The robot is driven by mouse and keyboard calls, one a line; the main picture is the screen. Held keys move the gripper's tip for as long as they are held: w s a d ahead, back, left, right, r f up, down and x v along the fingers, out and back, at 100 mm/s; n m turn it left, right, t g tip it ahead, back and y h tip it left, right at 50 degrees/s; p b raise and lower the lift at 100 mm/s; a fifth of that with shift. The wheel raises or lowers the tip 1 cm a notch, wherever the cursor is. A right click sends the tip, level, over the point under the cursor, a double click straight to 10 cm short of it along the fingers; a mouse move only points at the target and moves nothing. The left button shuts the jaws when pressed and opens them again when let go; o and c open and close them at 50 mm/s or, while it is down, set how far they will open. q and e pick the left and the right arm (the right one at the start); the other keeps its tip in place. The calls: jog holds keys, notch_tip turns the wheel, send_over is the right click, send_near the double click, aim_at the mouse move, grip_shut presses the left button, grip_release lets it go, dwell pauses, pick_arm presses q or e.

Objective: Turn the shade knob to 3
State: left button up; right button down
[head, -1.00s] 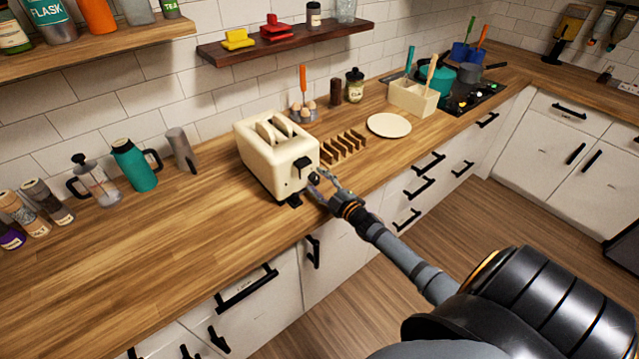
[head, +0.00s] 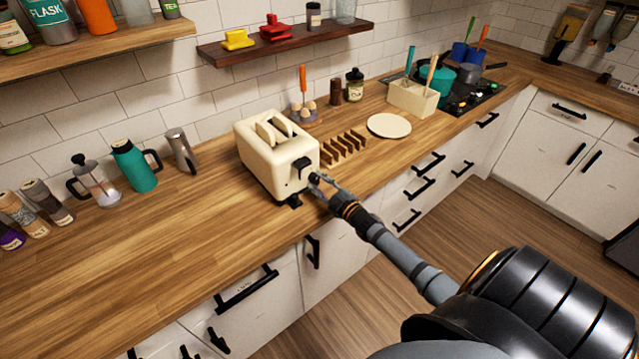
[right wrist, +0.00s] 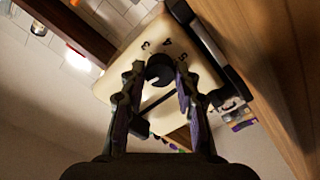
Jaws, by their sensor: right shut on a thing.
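The cream toaster (head: 268,165) stands on the wooden counter, with its front turned toward my right arm. Its round black shade knob (right wrist: 160,68) shows in the right wrist view, with the digits 3, 4 and 5 printed around it. A small pale mark shows low on the knob's face; I cannot tell for sure which digit it points to. My right gripper (right wrist: 160,72) is shut on the knob, one finger on each side. In the head view my right gripper (head: 318,182) is at the toaster's front, covering most of the knob. My left gripper is not in view.
A wooden rack (head: 343,147) and a white plate (head: 389,125) are right of the toaster. A grey metal vessel (head: 181,150) and a teal flask (head: 135,165) stand to its left. The counter in front of these is clear.

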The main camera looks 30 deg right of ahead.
jog(key=m, duration=0.4)
jog(key=shift+m, duration=0.3)
jog(key=m, duration=0.4)
jog(key=shift+m, duration=0.3)
jog(key=m, duration=0.4)
jog(key=shift+m+p, duration=0.3)
jog(key=shift+m, duration=1.9)
jog(key=c, duration=1)
grip_release()
jog(key=shift+s, duration=0.1)
